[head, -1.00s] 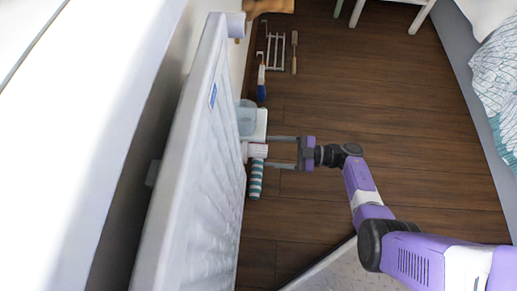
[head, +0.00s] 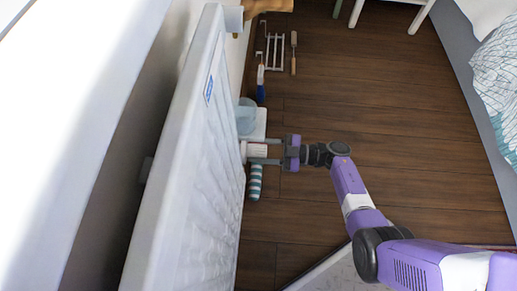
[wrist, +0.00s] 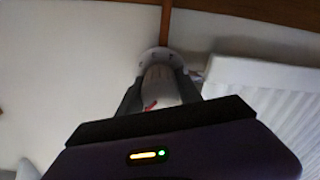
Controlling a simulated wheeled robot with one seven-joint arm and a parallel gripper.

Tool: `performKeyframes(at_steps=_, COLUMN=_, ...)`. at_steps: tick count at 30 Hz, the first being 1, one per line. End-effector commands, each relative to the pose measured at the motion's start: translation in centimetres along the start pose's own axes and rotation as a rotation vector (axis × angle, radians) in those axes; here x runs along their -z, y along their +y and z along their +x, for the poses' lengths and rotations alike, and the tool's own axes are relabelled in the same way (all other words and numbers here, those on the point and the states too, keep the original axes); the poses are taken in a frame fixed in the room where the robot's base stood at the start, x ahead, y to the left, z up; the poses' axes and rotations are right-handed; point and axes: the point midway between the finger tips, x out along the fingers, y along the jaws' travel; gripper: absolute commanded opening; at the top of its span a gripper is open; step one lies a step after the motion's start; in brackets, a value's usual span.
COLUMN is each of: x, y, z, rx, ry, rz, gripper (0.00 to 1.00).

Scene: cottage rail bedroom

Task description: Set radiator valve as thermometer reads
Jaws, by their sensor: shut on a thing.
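The radiator valve (head: 257,150) is a white knob at the near side of the white radiator (head: 190,170). It also shows in the wrist view as a pale rounded head (wrist: 160,85) with a red mark and a wider marked collar behind it. My gripper (head: 262,151) is shut on the valve, one finger on each side; the fingers also flank it in the wrist view (wrist: 160,98). A small blue label (head: 208,90) is on the radiator's face; I cannot tell whether it is the thermometer, and no reading is legible.
A translucent tub (head: 246,118), a striped roll (head: 255,183), a blue-handled brush (head: 260,84) and a white rack (head: 275,52) are by the radiator. A bed (head: 495,90) is at right. The wooden floor (head: 370,110) between is mostly clear.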

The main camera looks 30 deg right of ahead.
Motion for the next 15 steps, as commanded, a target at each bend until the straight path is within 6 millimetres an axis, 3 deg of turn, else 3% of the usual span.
performKeyframes(at_steps=8, x=0.02, y=-0.01, z=-0.02, rx=0.001, ry=0.0, rz=-0.037, gripper=0.01)
performKeyframes(at_steps=15, x=0.03, y=-0.01, z=0.0, rx=0.001, ry=0.0, rz=-0.173, gripper=0.01)
